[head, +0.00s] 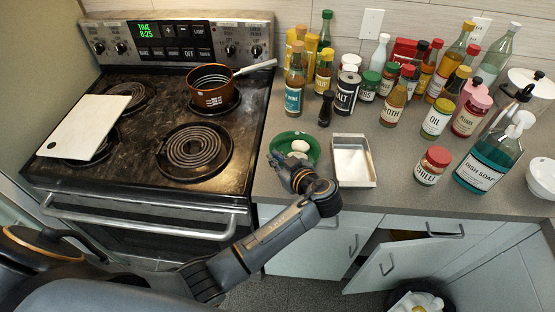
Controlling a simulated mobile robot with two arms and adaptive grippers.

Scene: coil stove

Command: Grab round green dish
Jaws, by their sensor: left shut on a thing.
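The round green dish (313,149) sits on the counter just right of the stove. White egg-like items (300,147) lie in it. My left gripper (276,160) is at the dish's near left rim, shut on the dish. The gripper and wrist hide the near part of the dish. My right gripper is not in view.
A metal tray (353,161) stands close to the right of the dish. Behind are a salt jar (346,93) and several bottles. The stove (170,130) holds a copper pot (210,88) and a white board (84,126). A cabinet door (388,268) hangs open below.

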